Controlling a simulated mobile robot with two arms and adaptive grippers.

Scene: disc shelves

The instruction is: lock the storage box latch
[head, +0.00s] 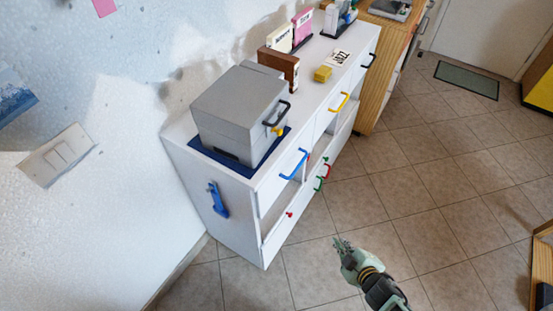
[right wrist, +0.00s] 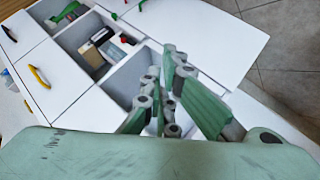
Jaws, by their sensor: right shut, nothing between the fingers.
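The grey storage box (head: 238,112) sits closed on a blue mat (head: 269,152) on top of the white cabinet. Its front carries a black handle (head: 275,111) and a small yellow part (head: 274,129) that looks like the latch; its exact position is too small to tell. My right gripper (head: 340,244) is shut and empty, low over the floor in front of the cabinet and well apart from the box. It also shows in the right wrist view (right wrist: 172,62), with the cabinet's compartments beyond it. The box does not show there. My left gripper is out of view.
The white cabinet (head: 233,235) has projecting handles, including a blue one (head: 293,166) and a yellow one (head: 340,103). The tiled floor (head: 430,170) in front is clear.

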